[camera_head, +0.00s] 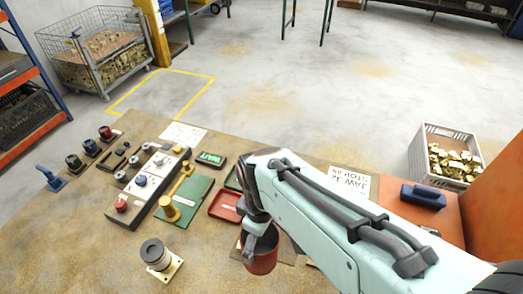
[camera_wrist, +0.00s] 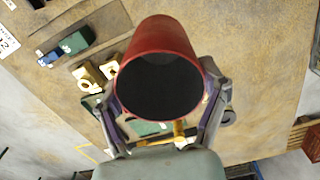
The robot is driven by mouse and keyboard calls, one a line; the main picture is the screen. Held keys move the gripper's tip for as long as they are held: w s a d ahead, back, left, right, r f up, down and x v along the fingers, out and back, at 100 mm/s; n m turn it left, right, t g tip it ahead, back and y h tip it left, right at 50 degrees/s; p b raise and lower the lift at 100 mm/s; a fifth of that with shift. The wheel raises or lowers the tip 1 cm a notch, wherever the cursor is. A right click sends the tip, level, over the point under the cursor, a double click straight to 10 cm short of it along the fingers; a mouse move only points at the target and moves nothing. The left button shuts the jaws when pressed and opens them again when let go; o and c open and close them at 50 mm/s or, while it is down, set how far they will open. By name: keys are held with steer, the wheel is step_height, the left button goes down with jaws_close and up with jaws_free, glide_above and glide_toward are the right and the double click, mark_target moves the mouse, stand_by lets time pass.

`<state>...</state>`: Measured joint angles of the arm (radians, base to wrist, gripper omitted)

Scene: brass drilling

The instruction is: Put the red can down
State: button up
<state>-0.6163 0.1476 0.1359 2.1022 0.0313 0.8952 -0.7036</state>
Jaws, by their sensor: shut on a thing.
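The red can (camera_head: 262,262) hangs under my gripper (camera_head: 257,228) in the head view, over the front middle of the brown table (camera_head: 105,240). In the wrist view the red can (camera_wrist: 185,38) is large, with its dark round end facing the camera. My gripper's fingers (camera_wrist: 165,88) lie on both sides of it and are shut on it. The can's far end is hidden in the wrist view. I cannot tell how much gap there is between the can and the table.
A red tray (camera_head: 227,207) and green board (camera_head: 188,201) lie left of the can. A dark round part on a plate (camera_head: 160,258) stands at front left. A white panel (camera_head: 148,180) lies farther left. My arm hides the table on the right.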

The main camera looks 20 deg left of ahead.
steer(key=s+a+n, duration=0.2)
steer(key=s+a, duration=0.1)
steer(key=a, duration=0.1)
steer(key=shift+w+a+f, duration=1.45)
steer(key=shift+a+f, duration=0.2)
steer(key=shift+f, duration=0.55)
steer(key=shift+w+a+f, duration=1.45)
steer(key=shift+a+f, duration=0.15)
steer(key=shift+f, duration=0.55)
steer(key=shift+w+a+f, duration=1.45)
steer(key=shift+a+f, duration=0.2)
steer(key=shift+f, duration=0.55)
steer(key=shift+f, duration=0.1)
steer(key=o, duration=1.2)
steer(key=shift+o, duration=0.2)
step_height(320, 180, up, 12)
